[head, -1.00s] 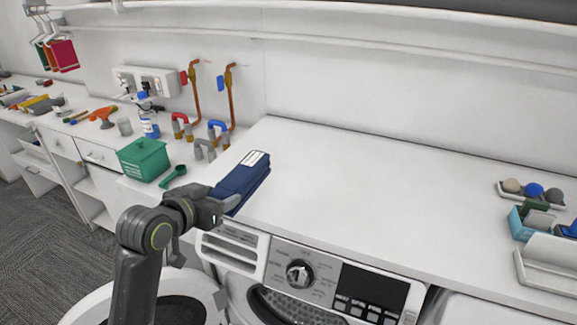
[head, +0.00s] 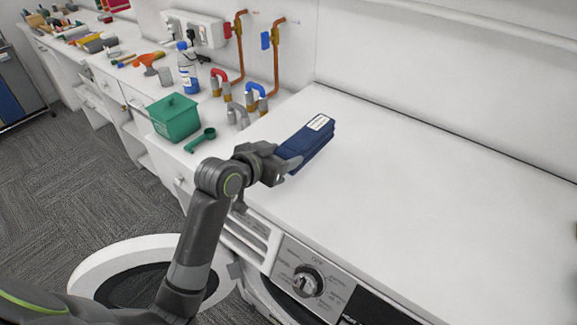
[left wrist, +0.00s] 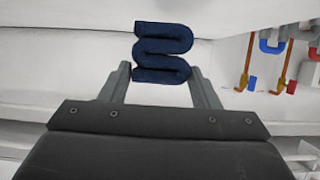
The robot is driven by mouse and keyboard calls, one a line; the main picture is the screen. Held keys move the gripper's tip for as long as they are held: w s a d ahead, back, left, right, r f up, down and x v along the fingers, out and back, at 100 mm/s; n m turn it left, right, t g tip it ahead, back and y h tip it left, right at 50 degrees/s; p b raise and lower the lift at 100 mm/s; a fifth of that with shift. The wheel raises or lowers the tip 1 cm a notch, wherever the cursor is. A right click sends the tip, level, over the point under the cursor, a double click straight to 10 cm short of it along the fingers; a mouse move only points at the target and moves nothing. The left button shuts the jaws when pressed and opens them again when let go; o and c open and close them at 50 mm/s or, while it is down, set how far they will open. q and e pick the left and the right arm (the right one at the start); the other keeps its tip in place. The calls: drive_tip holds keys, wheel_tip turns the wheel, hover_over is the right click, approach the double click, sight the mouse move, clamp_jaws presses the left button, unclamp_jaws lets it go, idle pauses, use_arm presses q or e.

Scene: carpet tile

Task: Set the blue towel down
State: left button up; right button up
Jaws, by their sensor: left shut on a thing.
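The blue towel (head: 308,143) is a folded dark blue bundle with a white label on its far end. In the head view it is at the left end of the white worktop (head: 420,190) above the washing machine. My left gripper (head: 284,165) is shut on its near end. In the left wrist view the towel (left wrist: 162,53) shows its S-shaped folds between the two fingers (left wrist: 160,85). I cannot tell whether the towel touches the worktop. My right gripper is in neither view.
A green box (head: 174,120) and a green scoop (head: 201,140) are left of the towel. Copper pipes with red and blue valves (head: 254,92) stand behind it. The washing machine's round door (head: 140,265) hangs open below. The worktop to the right is clear.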

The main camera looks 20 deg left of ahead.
use_arm(q)
wheel_tip(320, 180, down, 4)
drive_tip(key=shift+w+f+p, duration=0.15)
drive_tip(key=shift+p, duration=0.15)
drive_tip(key=shift+f, duration=0.4)
drive_tip(key=shift+f, duration=0.1)
drive_tip(key=o, duration=1.1)
drive_tip(key=b+v, duration=0.1)
drive_tip(key=v, duration=1.1)
drive_tip(key=shift+b, duration=0.35)
